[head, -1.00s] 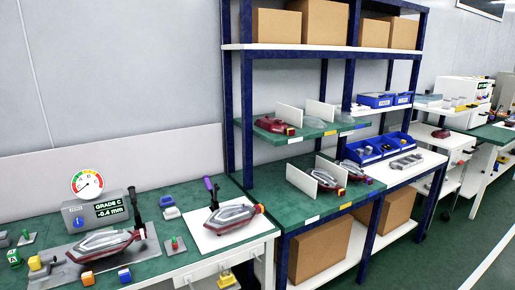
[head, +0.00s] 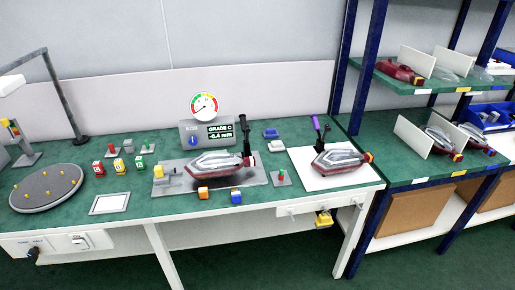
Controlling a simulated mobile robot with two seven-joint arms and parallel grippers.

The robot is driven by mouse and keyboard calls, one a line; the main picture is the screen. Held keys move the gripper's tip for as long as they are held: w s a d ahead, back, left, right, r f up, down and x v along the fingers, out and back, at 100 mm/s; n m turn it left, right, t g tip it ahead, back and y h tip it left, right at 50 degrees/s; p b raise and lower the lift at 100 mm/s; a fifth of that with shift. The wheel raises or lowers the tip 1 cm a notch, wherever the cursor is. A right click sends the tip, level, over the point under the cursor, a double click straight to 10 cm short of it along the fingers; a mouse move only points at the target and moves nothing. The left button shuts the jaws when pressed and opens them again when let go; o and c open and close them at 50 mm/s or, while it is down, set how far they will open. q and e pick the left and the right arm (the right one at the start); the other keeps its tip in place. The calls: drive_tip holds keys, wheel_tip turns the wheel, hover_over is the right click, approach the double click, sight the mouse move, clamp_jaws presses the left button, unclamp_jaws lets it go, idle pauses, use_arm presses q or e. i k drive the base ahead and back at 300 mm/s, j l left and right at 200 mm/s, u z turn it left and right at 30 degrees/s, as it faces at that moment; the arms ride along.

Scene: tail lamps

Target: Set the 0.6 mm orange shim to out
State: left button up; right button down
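An orange block (head: 203,193), which looks like the orange shim, lies on the front edge of the grey fixture plate (head: 258,180) on the green bench. A blue block (head: 236,197) sits to its right. A red tail lamp (head: 215,162) rests on the plate behind them, with a black clamp lever at its right end. Any thickness mark or in/out setting on the orange block is too small to read. Neither of my grippers is in the head view.
A second lamp (head: 338,158) sits on a white mat at right. A round pegged turntable (head: 46,188), small coloured blocks and a white frame (head: 109,203) occupy the left. Shelving (head: 408,180) stands at right.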

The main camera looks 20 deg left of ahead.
sight(203, 191)
drive_tip(key=i+j, duration=0.1)
drive_tip(key=j, duration=1.4)
